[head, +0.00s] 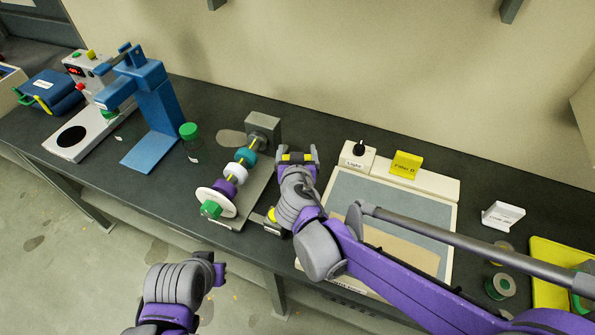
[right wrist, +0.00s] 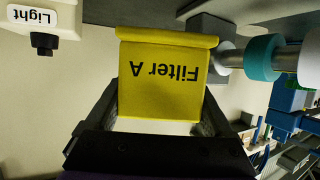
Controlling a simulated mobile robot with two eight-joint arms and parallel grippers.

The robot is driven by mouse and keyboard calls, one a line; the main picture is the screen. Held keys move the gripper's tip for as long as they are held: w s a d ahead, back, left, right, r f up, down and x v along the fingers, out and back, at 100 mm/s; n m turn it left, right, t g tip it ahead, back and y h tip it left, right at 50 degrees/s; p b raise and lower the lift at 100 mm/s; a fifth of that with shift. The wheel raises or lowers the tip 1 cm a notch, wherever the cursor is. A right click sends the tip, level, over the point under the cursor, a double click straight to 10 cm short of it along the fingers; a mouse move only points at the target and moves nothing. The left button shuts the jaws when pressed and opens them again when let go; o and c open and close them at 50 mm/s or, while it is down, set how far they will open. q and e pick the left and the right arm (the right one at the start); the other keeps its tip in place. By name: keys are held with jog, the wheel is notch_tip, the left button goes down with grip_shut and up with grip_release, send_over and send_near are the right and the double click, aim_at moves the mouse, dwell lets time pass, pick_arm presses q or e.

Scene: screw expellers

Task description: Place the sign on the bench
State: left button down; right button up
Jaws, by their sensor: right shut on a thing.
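My right gripper (head: 297,156) is shut on a yellow sign reading "Filter A", which fills the middle of the right wrist view (right wrist: 165,75) between the two fingers. In the head view only a thin yellow strip of this sign (head: 297,158) shows between the fingers. The gripper is over the dark bench (head: 480,185), between the spindle machine and the light box. I cannot tell if the sign touches the bench. A second yellow sign, "Filter B" (head: 405,165), stands on the light box. My left gripper (head: 219,273) is low, in front of the bench; its fingers are unclear.
The spindle machine (head: 263,128) with coloured rings stands left of my right gripper. The light box (head: 440,187) with its knob is to the right. A white sign (head: 502,215), green-topped jars and a yellow tray (head: 545,255) are farther right. Blue equipment (head: 150,110) stands left.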

jog(key=shift+f+b, duration=0.4)
jog(key=shift+f, duration=2.45)
jog(key=shift+f+b, duration=0.45)
jog(key=shift+f, duration=0.2)
jog(key=o, duration=1.1)
jog(key=shift+c, duration=0.2)
jog(key=shift+r, duration=0.15)
